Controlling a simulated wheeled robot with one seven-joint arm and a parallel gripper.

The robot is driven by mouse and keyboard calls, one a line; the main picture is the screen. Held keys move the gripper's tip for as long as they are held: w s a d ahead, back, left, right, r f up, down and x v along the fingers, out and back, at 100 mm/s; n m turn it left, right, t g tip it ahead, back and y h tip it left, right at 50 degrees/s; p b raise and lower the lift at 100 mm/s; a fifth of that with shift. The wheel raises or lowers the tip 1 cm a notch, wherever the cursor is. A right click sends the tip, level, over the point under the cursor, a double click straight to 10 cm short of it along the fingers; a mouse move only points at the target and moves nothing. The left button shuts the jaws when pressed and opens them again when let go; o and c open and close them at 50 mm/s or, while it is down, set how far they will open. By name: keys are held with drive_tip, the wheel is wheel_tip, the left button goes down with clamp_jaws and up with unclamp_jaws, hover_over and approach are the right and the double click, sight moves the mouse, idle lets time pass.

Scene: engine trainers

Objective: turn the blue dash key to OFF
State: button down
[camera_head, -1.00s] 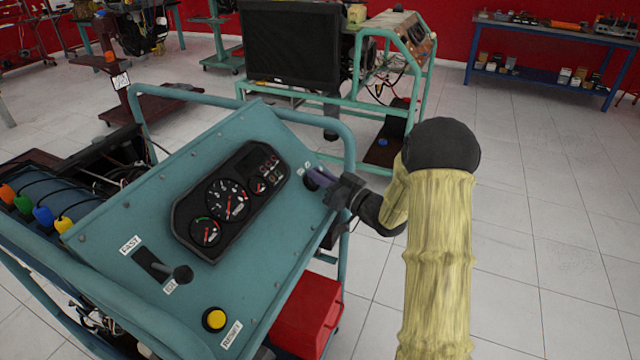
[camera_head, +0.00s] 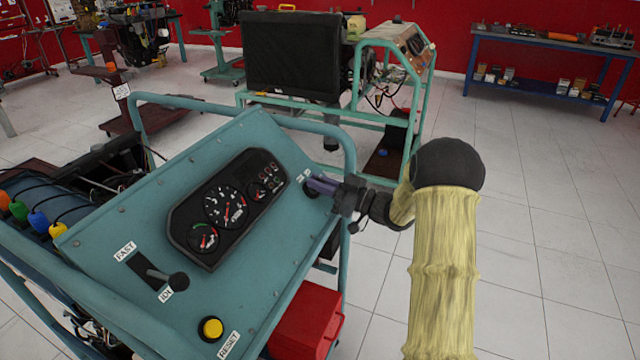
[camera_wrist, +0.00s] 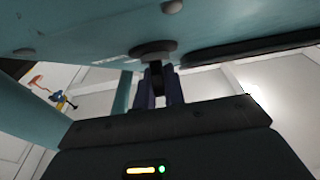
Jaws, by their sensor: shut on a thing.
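The dash key's switch (camera_head: 311,191) sits at the right end of the teal dash panel (camera_head: 130,215), beside the gauge cluster. My gripper (camera_head: 320,186) reaches it from the right, with its bluish fingers at the switch. In the wrist view, my gripper (camera_wrist: 158,90) is shut on the key (camera_wrist: 155,70), a dark narrow piece between the two fingers below a round collar (camera_wrist: 153,50). The fingers hide much of the key, so its blue colour and exact angle are unclear. The small labels by the switch are too small to read.
On the same panel are a FAST-labelled lever (camera_head: 176,281) and a yellow RESET button (camera_head: 211,328). A teal tube frame (camera_head: 349,165) runs close by my gripper. A red box (camera_head: 308,318) is below. Open tiled floor lies to the right.

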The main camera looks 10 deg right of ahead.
drive_tip(key=c, duration=1.5)
unclamp_jaws()
drive_tip(key=v, duration=1.7)
drive_tip(key=shift+s+d+f, duration=0.1)
drive_tip(key=shift+d+f, duration=0.05)
drive_tip(key=shift+d, duration=0.05)
